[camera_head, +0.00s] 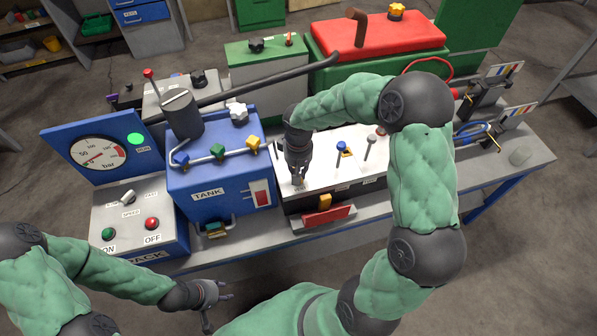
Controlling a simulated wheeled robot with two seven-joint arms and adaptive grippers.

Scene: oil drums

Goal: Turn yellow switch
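A white-topped box (318,160) stands on the bench with small upright levers on it. One lever has a blue tip (340,145) with a yellow patch beside it, and another is grey (370,140). My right gripper (298,180) points down at the left part of this white top. A small yellowish bit shows at its fingertips; the gripper hides most of what is there, and I cannot tell whether it touches or holds it. A yellow-orange piece (325,201) sits on the box's front. My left gripper (219,308) is open and empty, low in front of the bench.
A blue tank (218,186) with blue, green and yellow valve handles stands left of the box. A control box (140,221) with a gauge panel (100,155) is further left. A red-topped green unit (375,37) is behind. Cables and connectors (485,125) lie at right.

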